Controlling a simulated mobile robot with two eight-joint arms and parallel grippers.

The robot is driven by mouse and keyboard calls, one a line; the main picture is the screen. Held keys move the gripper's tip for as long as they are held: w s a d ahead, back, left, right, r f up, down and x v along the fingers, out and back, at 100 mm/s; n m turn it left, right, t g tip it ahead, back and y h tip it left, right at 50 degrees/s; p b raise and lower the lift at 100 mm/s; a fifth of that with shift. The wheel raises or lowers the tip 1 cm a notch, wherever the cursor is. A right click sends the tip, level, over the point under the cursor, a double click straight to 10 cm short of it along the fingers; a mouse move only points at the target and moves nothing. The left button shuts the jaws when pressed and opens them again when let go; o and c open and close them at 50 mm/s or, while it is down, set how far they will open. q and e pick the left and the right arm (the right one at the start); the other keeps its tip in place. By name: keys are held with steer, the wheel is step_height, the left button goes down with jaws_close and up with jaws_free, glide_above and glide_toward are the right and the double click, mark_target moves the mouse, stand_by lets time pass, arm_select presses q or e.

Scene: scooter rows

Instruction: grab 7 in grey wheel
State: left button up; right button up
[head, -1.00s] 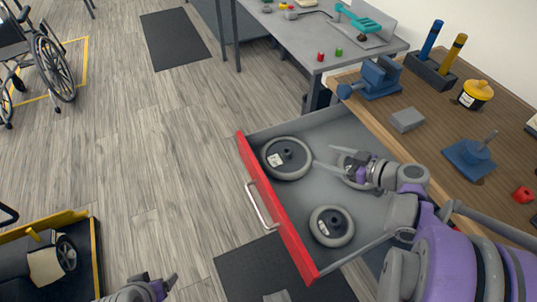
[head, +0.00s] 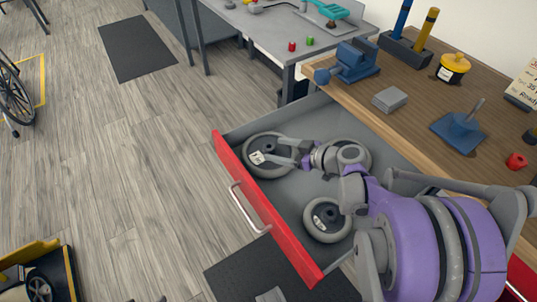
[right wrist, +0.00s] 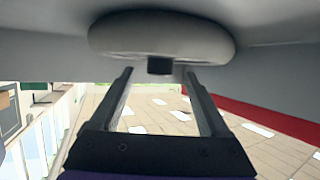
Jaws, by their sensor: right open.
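A large grey wheel (head: 256,171) with a dark hub and a white label lies flat in the left part of the open drawer. A smaller grey wheel (head: 327,235) lies nearer the front, and another grey wheel (head: 366,157) is partly hidden by my right arm. The labels are too small to read. My right gripper (head: 283,151) is open over the large wheel, its fingers near the hub and holding nothing. In the right wrist view a grey wheel (right wrist: 160,30) with a dark hub faces the two spread fingers, apart from them.
The grey drawer has a red front (head: 262,205) and surrounds the wheels with low walls. The wooden bench (head: 405,125) with a blue vise (head: 355,60) stands to the right. A grey table (head: 275,35) is behind. Floor left of the drawer is clear.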

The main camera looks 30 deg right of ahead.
steer(key=shift+x, duration=0.85)
jaws_close()
stand_by(0.8)
